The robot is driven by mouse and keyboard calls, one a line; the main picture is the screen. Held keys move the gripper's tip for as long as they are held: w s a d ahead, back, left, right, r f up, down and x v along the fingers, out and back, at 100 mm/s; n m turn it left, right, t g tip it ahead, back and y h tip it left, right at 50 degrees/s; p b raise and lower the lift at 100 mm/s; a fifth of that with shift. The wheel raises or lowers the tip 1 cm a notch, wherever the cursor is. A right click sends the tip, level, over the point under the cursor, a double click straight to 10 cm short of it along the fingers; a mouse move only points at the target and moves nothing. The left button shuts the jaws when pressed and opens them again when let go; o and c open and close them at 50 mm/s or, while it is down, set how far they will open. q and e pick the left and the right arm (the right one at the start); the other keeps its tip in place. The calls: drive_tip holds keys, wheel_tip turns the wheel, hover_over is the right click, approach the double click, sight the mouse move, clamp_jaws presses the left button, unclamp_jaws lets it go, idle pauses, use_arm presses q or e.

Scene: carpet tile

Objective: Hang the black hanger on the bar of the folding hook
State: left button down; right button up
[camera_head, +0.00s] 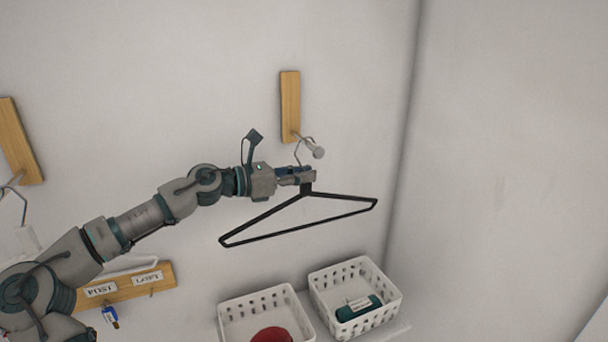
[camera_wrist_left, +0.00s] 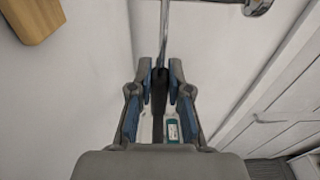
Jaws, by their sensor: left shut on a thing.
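The black hanger (camera_head: 297,216) hangs from my left gripper (camera_head: 306,177), its wide triangle below the fingers and tilted up to the right. In the left wrist view my left gripper (camera_wrist_left: 168,82) is shut on the black neck of the hanger (camera_wrist_left: 159,92). A metal hook wire rises beyond the fingertips. The folding hook (camera_head: 318,152) is on a wooden wall plate (camera_head: 290,105), just above the gripper. Its bar end also shows at the top of the left wrist view (camera_wrist_left: 257,7). Whether the hanger's hook touches the bar I cannot tell. My right gripper is not in view.
Two white baskets stand below, one (camera_head: 232,322) with a red thing and one (camera_head: 394,296) with a dark green thing. A wooden rack (camera_head: 125,289) with labels and another wooden wall plate (camera_head: 20,140) are at the left. The right wall is bare.

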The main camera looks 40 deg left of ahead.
use_arm(q)
drive_tip(key=c, duration=1.1)
unclamp_jaws()
drive_tip(key=shift+a, duration=0.15)
drive_tip(key=shift+o, duration=0.3)
drive_tip(key=shift+d, duration=0.25)
drive_tip(key=shift+s+r, duration=0.1)
drive_tip(key=shift+s, duration=0.1)
drive_tip(key=v, duration=1.1)
drive_tip(key=shift+w+a, duration=0.2)
drive_tip(key=shift+a, duration=0.15)
drive_tip(key=shift+s, duration=0.4)
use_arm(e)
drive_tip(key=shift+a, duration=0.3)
use_arm(q)
drive_tip(key=shift+d, duration=0.1)
